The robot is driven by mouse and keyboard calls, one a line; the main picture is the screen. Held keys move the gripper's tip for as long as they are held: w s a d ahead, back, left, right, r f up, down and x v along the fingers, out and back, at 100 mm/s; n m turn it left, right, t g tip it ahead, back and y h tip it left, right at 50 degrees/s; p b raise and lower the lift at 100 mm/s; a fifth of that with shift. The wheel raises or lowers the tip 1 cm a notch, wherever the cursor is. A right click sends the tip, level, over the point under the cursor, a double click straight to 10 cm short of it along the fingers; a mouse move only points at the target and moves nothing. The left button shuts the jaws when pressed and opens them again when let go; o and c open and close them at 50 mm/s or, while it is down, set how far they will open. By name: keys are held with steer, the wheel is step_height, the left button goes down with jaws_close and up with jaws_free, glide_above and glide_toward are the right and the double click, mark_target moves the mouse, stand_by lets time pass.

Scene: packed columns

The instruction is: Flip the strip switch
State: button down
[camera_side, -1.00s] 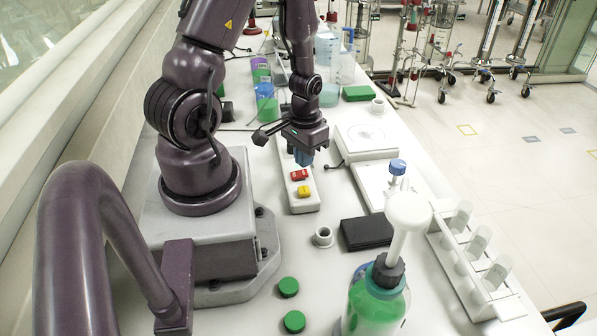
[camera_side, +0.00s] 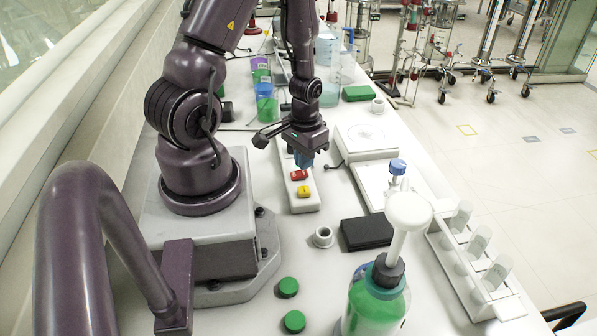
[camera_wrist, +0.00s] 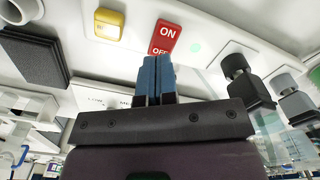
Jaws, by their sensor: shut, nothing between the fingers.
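The strip (camera_side: 305,203) is a long white bar lying on the bench in front of my arm. It carries a red switch (camera_side: 299,175) and a yellow button (camera_side: 304,191). In the wrist view the red switch (camera_wrist: 166,37) reads ON and OFF, and the yellow button (camera_wrist: 109,24) sits to its left. My gripper (camera_side: 303,163) points down over the strip, with its blue fingertips close behind the red switch. In the wrist view the fingers (camera_wrist: 156,72) are shut together with nothing between them, right by the OFF end. Whether they touch the switch I cannot tell.
A black box (camera_side: 366,233) and a small white ring (camera_side: 323,237) lie in front of the strip. White balances (camera_side: 366,141) stand to its right. Green caps (camera_side: 288,288), a green bottle (camera_side: 376,303) and a tube rack (camera_side: 480,272) are nearer the camera.

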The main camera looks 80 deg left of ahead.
mark_target(304, 172)
steer(key=shift+f, duration=0.9)
stand_by(0.3)
steer(key=shift+r, duration=3.5)
